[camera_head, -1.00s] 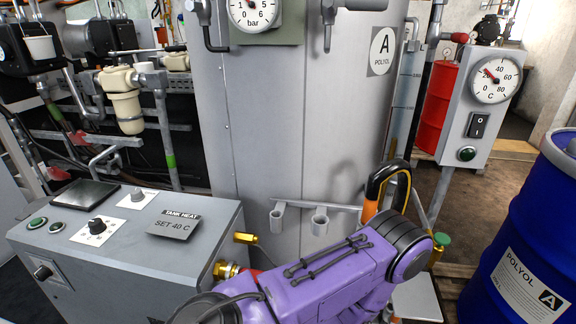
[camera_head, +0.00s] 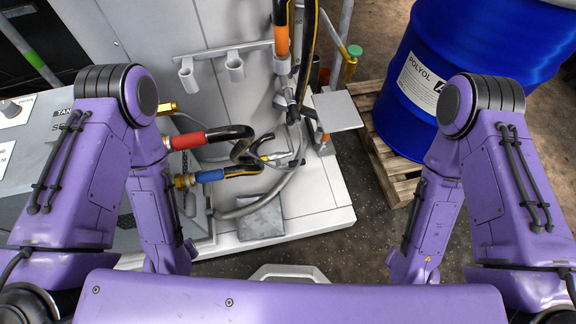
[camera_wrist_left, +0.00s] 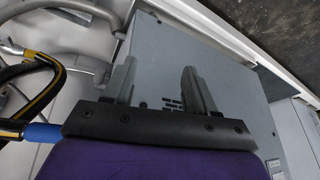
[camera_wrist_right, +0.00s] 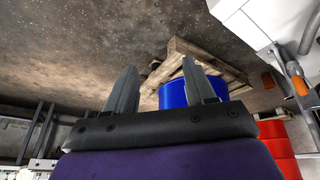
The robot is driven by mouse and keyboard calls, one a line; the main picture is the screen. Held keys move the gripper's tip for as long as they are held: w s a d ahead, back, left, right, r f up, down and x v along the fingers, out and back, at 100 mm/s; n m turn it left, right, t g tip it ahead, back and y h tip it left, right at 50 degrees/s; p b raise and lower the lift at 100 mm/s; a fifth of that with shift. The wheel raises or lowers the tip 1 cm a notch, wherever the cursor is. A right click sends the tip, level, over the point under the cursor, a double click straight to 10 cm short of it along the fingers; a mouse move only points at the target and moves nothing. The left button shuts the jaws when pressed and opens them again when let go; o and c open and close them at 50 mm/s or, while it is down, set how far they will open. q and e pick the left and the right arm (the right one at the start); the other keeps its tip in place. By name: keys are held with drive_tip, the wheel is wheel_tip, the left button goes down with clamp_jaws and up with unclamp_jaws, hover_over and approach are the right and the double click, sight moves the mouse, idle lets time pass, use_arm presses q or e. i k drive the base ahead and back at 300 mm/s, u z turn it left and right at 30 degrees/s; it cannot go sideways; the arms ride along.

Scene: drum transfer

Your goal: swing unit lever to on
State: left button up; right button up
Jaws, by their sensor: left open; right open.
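The grey control unit (camera_head: 40,108) stands at the left in the head view, mostly hidden behind my left arm. My left gripper (camera_wrist_left: 158,88) is open and empty in the left wrist view, in front of a grey housing with vent slots (camera_wrist_left: 225,65). My right gripper (camera_wrist_right: 158,88) is open and empty, with the blue drum (camera_wrist_right: 178,94) and pallet beyond it. The head view does not show either pair of fingers.
Red-sleeved (camera_head: 188,140) and blue-sleeved (camera_head: 210,176) hose ends lie right of my left arm, with black hoses looping beside them. The blue POLYOL drum (camera_head: 490,50) stands on a wooden pallet (camera_head: 385,150) at the right. Dark floor (camera_head: 375,220) is clear between plinth and right arm.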

sight(206, 188)
drive_tip(key=u, duration=0.5)
drive_tip(key=k, duration=0.3)
drive_tip(key=u, duration=0.45)
drive_tip(key=i, duration=0.5)
drive_tip(key=u, duration=0.7)
drive_tip(key=k, duration=0.8)
drive_tip(key=z, duration=0.55)
